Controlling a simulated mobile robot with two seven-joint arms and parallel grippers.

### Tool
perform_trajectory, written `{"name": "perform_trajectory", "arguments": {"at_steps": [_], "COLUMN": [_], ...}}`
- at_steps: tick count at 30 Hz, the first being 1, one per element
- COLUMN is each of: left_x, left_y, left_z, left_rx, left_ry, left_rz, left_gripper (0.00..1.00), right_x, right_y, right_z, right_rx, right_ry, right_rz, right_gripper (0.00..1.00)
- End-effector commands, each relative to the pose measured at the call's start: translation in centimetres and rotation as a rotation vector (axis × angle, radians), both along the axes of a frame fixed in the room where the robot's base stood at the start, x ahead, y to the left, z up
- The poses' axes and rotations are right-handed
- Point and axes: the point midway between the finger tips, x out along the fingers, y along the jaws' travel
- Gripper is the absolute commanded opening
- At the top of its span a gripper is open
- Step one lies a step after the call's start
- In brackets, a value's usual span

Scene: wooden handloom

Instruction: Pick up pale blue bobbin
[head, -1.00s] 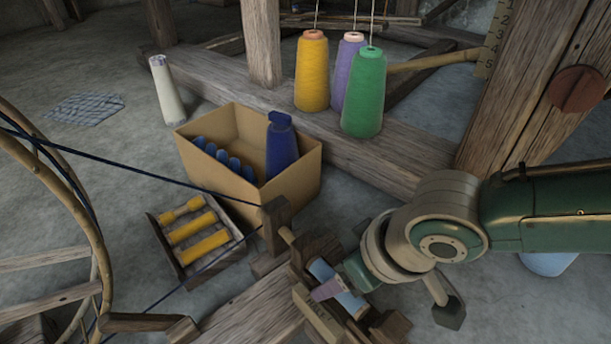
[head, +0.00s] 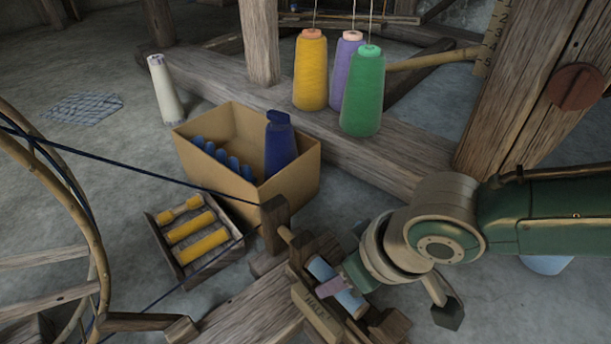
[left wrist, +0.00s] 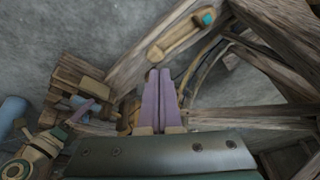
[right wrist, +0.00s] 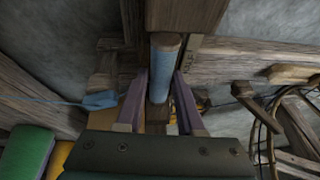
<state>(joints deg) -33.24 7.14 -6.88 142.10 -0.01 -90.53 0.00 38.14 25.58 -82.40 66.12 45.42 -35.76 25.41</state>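The pale blue bobbin (head: 321,268) sits on the wooden winder at the lower middle of the head view. In the right wrist view the bobbin (right wrist: 165,62) stands upright in the picture, its lower end between my purple fingers. My right gripper (head: 337,287) is open at the bobbin, one finger on each side; a gap shows on the right side, and I cannot tell whether the left finger touches. My left gripper (left wrist: 159,95) is shut and empty, away from the bobbin and outside the head view.
A cardboard box (head: 294,178) with dark blue bobbins and a tray (head: 180,262) of yellow bobbins lie left of the winder. Yellow (head: 310,72), purple (head: 348,58) and green (head: 362,95) cones stand on the beam behind. A dark cord crosses toward the winder's post (head: 274,222).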

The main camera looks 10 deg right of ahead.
Motion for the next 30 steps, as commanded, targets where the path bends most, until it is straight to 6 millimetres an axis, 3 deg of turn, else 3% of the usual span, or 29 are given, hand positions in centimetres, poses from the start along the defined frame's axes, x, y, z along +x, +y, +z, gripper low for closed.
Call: {"name": "perform_trajectory", "arguments": {"at_steps": [1, 9, 24, 30], "left_x": [0.0, 0.0, 0.0, 0.0], "left_y": [0.0, -0.2, -0.2, -0.1], "left_z": [0.0, 0.0, 0.1, 1.2], "left_rx": [-0.001, -0.008, -0.008, -0.002], "left_ry": [0.000, 0.000, 0.000, 0.000], "left_rz": [0.001, 0.006, 0.006, 0.001], "left_gripper": [0.00, 0.00, 0.00, 0.00], "right_x": [0.0, 0.0, 0.0, 0.0], "right_y": [0.0, 0.0, 0.0, 0.0], "right_z": [0.0, 0.0, 0.1, 1.5], "right_rx": [0.000, 0.000, -0.001, 0.000], "right_ry": [0.000, 0.000, 0.000, 0.000], "right_rz": [0.000, 0.000, 0.000, 0.000], "right_gripper": [0.30, 0.00, 0.00, 0.00]}}
